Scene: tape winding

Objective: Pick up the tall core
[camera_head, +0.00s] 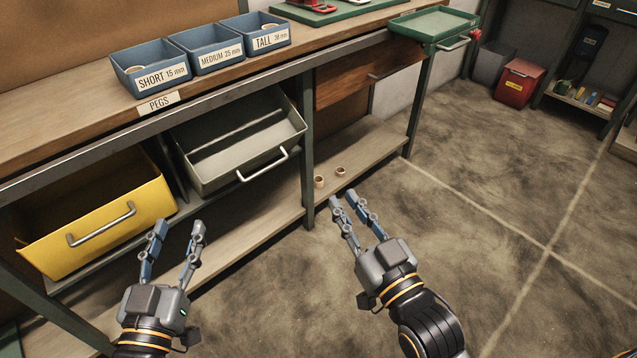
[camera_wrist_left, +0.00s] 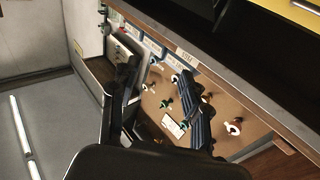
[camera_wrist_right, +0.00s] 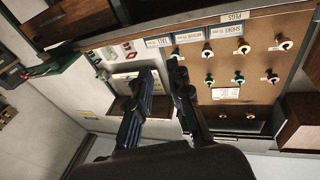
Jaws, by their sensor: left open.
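Two small tan cores stand on the lower shelf in the head view. The left core (camera_head: 319,181) looks taller than the right core (camera_head: 340,171). My right gripper (camera_head: 344,196) is just in front of and below them in the picture, apart from both. Its fingers have a gap between them, also in the right wrist view (camera_wrist_right: 161,68), and hold nothing. My left gripper (camera_head: 180,224) is open and empty, in front of the shelf between the yellow and grey bins. Neither wrist view clearly shows the two cores.
Blue bins marked SHORT (camera_head: 152,84), MEDIUM (camera_head: 220,58) and TALL (camera_head: 270,41) stand on the bench top. A yellow bin (camera_head: 120,222) and grey bin (camera_head: 250,170) jut out below. A bench leg (camera_head: 307,150) stands left of the cores. The floor (camera_head: 480,180) at right is clear.

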